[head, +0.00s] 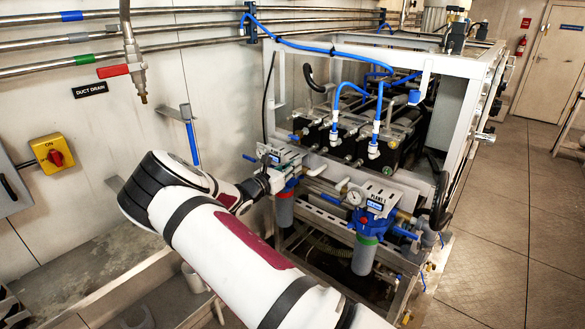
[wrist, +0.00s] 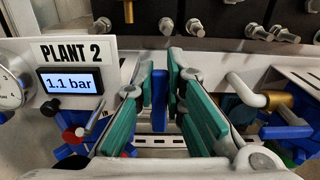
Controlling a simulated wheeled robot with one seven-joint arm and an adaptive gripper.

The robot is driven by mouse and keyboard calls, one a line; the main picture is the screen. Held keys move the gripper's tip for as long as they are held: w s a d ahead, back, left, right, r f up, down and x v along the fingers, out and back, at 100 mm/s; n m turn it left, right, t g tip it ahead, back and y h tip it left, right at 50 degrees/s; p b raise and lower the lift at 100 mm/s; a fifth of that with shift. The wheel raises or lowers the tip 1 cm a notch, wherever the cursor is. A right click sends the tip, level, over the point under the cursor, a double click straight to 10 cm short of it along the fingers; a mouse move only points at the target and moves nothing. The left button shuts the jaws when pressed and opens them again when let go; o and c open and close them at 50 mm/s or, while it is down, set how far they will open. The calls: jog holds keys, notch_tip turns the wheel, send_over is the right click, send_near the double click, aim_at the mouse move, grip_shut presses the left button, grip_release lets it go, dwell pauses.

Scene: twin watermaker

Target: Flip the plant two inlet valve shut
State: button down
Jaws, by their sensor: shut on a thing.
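In the wrist view, the PLANT 2 panel (wrist: 75,80) with a display reading 1.1 bar is at the left. A narrow blue upright lever (wrist: 160,88), which looks like the inlet valve's handle, stands between the green-padded fingers of my gripper (wrist: 161,78). The fingers are closed in on it from both sides; the valve body below it is hidden. In the head view, my gripper (head: 268,181) is at the left filter unit (head: 284,208), and its fingertips are too small to make out.
A second blue-topped filter unit (head: 367,240) with its own panel (head: 376,199) stands to the right. A white frame (head: 430,62) with blue hoses is behind. Open floor (head: 510,220) lies at the right.

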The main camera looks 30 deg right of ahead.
jog(key=c, duration=1.6)
grip_release()
jog(key=shift+c, duration=0.2)
jog(key=shift+r, duration=0.1)
